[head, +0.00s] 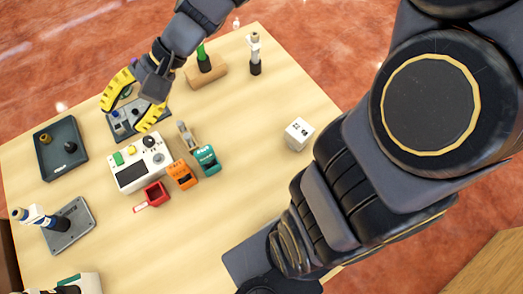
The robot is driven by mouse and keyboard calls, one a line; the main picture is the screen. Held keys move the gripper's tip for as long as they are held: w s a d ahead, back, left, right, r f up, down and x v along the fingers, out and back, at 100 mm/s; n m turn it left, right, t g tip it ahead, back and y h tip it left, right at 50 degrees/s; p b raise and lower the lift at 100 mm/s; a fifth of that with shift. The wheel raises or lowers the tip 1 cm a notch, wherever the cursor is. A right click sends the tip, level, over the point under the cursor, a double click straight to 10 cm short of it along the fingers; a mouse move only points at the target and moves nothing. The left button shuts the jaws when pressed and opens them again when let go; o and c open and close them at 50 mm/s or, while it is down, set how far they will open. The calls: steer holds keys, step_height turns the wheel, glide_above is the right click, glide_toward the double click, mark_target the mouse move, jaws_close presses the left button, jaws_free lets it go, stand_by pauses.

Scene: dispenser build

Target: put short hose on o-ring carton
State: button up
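My gripper (121,117) has yellow fingers spread apart over a grey tray (160,106) with small parts, at the back left of the table. I see nothing clearly held between the fingers. An orange box (181,175) and a teal box (207,160) stand side by side near the table's middle. Their print is too small to read, so I cannot tell which is the o-ring carton. I cannot pick out the short hose for certain; the gripper covers part of the tray.
A white device (130,178) with a screen and a red open box (156,193) stand nearby. A dark tray (72,134) lies left. A white cube (298,133) stands right. A brown block (213,76) and an upright white tool (254,60) are at the back.

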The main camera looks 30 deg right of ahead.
steer(key=s+d+n+g+h, duration=0.1)
steer(key=s+d+n+h, duration=0.3)
steer(key=s, duration=0.4)
steer(key=s+d+f+n+g+h, duration=0.1)
steer(key=s+d+n+h, duration=0.2)
steer(key=s+d+h, duration=0.3)
steer(key=shift+s+d+n+h, duration=0.4)
steer(key=shift+s+d, duration=0.8)
steer(key=shift+s, duration=0.05)
